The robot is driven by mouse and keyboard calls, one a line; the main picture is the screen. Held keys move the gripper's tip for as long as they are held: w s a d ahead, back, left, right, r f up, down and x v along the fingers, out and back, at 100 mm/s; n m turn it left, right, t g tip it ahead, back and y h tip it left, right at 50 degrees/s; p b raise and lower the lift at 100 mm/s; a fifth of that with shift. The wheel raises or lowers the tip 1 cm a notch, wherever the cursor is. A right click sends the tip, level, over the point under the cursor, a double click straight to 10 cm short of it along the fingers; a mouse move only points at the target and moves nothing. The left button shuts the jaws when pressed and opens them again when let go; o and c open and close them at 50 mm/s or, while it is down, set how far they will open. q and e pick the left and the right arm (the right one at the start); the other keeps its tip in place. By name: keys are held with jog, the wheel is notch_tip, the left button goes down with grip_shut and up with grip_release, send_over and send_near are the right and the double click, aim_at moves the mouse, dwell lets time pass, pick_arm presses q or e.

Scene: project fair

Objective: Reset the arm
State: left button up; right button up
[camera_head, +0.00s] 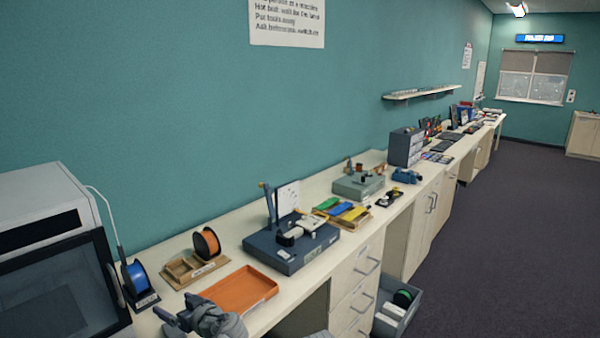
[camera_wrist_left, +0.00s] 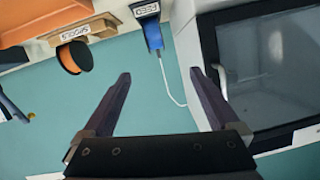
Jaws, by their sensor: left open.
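My left gripper (camera_head: 172,318) shows at the bottom of the head view, in front of the orange tray (camera_head: 240,291) and low over the near end of the bench. In the left wrist view its two dark fingers (camera_wrist_left: 165,102) are spread apart with nothing between them. That view is turned upside down, with the bench at the top and the teal wall below. My right gripper is in neither view.
A grey enclosed machine (camera_head: 45,245) stands at the left. Blue (camera_head: 138,278) and orange (camera_head: 206,244) spools, a wooden sorting box (camera_head: 185,268) and a dark device base (camera_head: 290,250) stand on the long bench. A grey bin (camera_head: 398,310) sits below. The dark floor (camera_head: 490,240) at right is clear.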

pick_arm(q)
jog(key=s+d+f+m+g+h, duration=0.1)
jog(key=d+f, duration=0.1)
jog(key=s+d+f+m+h, duration=0.1)
jog(key=d+f, duration=0.1)
jog(key=f, duration=0.1)
jog(key=s+d+f+g+h, duration=0.1)
jog(key=d+f, duration=0.1)
jog(key=f, duration=0.1)
jog(key=shift+s+m+g, duration=0.3)
jog(key=shift+s+m, duration=0.05)
jog(key=shift+m, duration=0.05)
jog(key=s+d+f+m+g+h, duration=0.3)
jog(key=s+d+f+m+h, duration=0.1)
jog(key=d, duration=0.5)
jog(key=s+d+f+m+g+h+b, duration=0.1)
jog(key=s+d+f+m+g+h, duration=0.2)
jog(key=s+d, duration=0.6)
notch_tip(320, 180, down, 3)
jog(key=d+m, duration=0.1)
jog(key=m, duration=0.1)
jog(key=shift+s+r+m+h, duration=0.2)
jog(key=shift+s+m+h, duration=0.05)
jog(key=shift+m+h, duration=0.15)
jog(key=shift+c, duration=0.3)
